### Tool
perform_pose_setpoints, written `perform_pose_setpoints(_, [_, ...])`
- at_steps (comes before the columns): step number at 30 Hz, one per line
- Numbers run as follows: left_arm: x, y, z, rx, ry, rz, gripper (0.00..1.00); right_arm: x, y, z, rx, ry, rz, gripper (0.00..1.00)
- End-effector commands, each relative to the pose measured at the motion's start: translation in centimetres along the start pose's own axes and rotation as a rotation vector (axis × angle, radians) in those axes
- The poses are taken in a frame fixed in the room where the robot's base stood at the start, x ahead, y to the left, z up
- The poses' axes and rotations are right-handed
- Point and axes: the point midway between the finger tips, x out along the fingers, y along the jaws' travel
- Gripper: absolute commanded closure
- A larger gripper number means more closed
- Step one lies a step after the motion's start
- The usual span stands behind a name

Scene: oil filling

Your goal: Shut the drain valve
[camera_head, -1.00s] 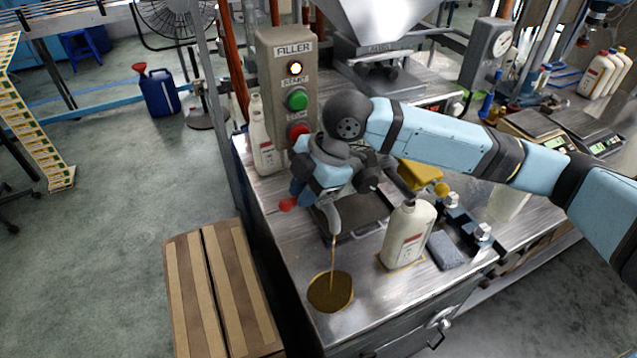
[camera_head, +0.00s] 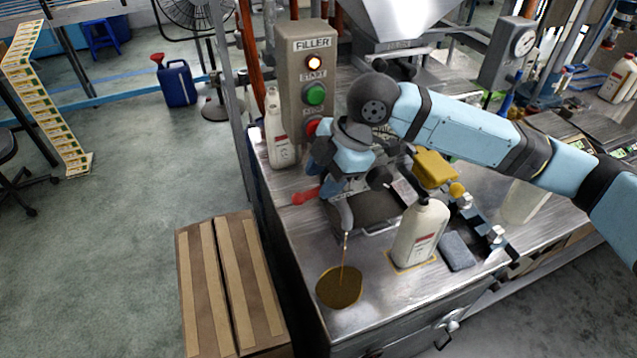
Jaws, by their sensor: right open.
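The drain valve's spout (camera_head: 347,214) hangs over the steel bench's near left part. A thin brown stream of oil (camera_head: 344,250) falls from it onto a round brown pool (camera_head: 339,288) on the bench top. The valve's red handle (camera_head: 304,196) sticks out to the left of the spout. My right gripper (camera_head: 319,162) is open, just above and behind the red handle; it appears apart from it. My arm and wrist hide the valve body and part of the jaws. My left gripper is out of view.
A white bottle (camera_head: 420,232) stands right of the spout, beside a grey pad (camera_head: 457,251). The filler control box (camera_head: 307,75) and another white bottle (camera_head: 278,140) stand behind my gripper. A yellow object (camera_head: 434,168) lies under my forearm.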

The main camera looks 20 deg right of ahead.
Motion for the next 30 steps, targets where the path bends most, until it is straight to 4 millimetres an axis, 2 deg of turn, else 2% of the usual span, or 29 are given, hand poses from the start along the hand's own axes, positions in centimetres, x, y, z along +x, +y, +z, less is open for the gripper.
perform_pose_setpoints(9, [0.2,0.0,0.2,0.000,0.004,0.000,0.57,-7.3,0.0,0.0,-0.001,-0.001,0.004,0.57])
perform_pose_setpoints(15, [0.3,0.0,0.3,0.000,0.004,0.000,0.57,-10.4,0.0,0.0,0.000,0.000,0.002,0.57])
perform_pose_setpoints(20, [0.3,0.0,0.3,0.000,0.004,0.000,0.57,-11.3,0.0,0.0,0.000,-0.001,0.000,0.57])
perform_pose_setpoints(27, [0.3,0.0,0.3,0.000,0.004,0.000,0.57,-11.4,0.0,0.0,0.000,0.000,0.000,0.57])
perform_pose_setpoints(28, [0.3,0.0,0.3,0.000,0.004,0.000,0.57,-11.4,0.0,0.0,0.000,0.000,0.000,0.59])
perform_pose_setpoints(30, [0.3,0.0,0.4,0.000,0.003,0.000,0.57,-11.3,-0.1,0.0,0.005,0.006,0.000,0.75])
